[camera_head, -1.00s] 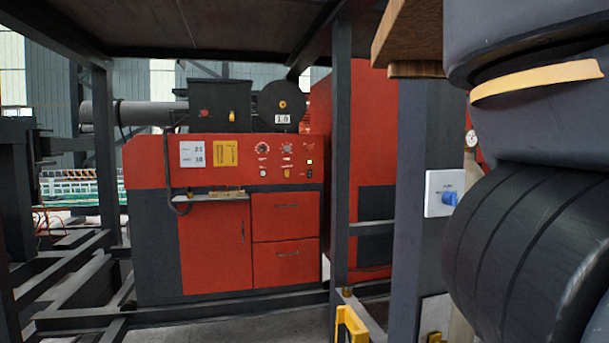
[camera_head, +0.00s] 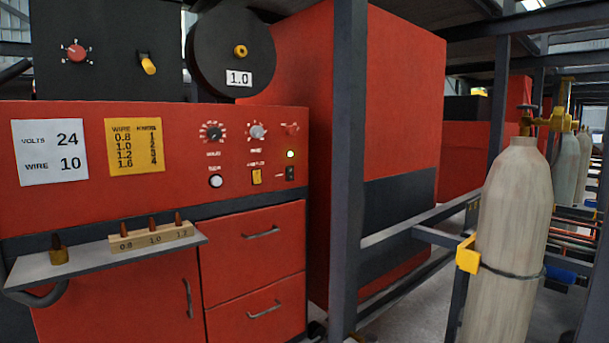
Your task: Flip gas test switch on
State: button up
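The red welding machine (camera_head: 110,195) fills the left of the head view, and its control panel faces me. A lower row on the panel holds a white round button (camera_head: 216,181), a yellow switch (camera_head: 256,177) and a small black switch (camera_head: 290,174). A lit lamp (camera_head: 290,154) is above the black switch. The small labels are too blurred to read, so I cannot tell which control is the gas test switch or how it is set. My gripper is not in view.
Above that row are two dials (camera_head: 256,131) and a red knob (camera_head: 291,128). A shelf (camera_head: 190,241) with a wooden tip holder (camera_head: 153,238) juts out below. A dark post (camera_head: 347,200) stands right of the panel. A gas cylinder (camera_head: 512,240) stands at right.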

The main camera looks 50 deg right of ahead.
aim_at(256, 175)
jog(key=i+z, duration=0.45)
jog(key=i+j+z, duration=0.25)
jog(key=i+z, duration=0.15)
